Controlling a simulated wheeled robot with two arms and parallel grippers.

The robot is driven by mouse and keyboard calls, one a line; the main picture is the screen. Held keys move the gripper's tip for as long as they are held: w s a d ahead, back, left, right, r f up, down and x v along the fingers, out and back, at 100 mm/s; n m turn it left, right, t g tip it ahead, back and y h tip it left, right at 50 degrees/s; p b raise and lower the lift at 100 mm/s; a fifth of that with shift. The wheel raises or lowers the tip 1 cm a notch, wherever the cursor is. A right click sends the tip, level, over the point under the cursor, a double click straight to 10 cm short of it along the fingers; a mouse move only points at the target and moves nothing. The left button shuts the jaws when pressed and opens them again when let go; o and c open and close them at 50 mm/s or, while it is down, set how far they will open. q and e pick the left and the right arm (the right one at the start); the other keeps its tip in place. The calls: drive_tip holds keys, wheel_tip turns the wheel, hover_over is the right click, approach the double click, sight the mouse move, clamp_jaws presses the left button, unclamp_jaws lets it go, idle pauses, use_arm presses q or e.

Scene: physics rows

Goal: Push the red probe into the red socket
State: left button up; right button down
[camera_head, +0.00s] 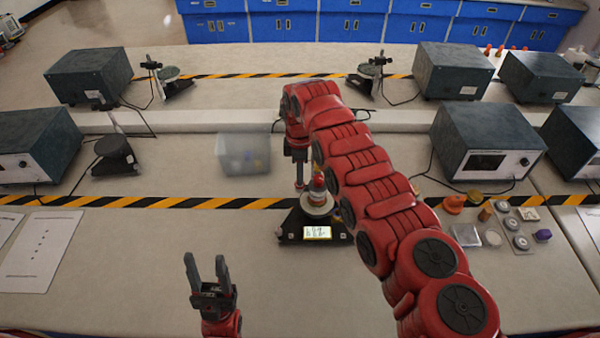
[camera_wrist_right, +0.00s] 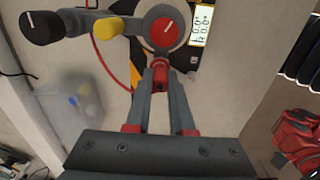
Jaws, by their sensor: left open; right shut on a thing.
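My right gripper (camera_head: 298,160) points down beside a black-based instrument (camera_head: 289,229) with a lit display (camera_head: 317,233). In the right wrist view its fingertips (camera_wrist_right: 161,82) are shut on a small red piece, which looks like the red probe (camera_wrist_right: 160,70). Beyond it is a round red knob-like part (camera_wrist_right: 165,31) with a white line, above a pale round plate. I cannot make out the red socket for sure; the probe's tip and what it touches are hidden. My left gripper (camera_head: 207,260) is open and empty above the near bench, left of the instrument.
Yellow (camera_wrist_right: 115,30) and black (camera_wrist_right: 42,28) knob-like parts show in the wrist view. A translucent bin (camera_head: 243,154) stands behind the instrument. Dark boxed devices (camera_head: 486,135) line both sides. Small parts (camera_head: 466,235) lie at right. The front middle bench is clear.

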drive_tip(key=shift+f, duration=0.25)
drive_tip(key=shift+c, duration=2.3)
unclamp_jaws()
drive_tip(key=shift+r, duration=0.15)
drive_tip(key=shift+r, duration=3.6)
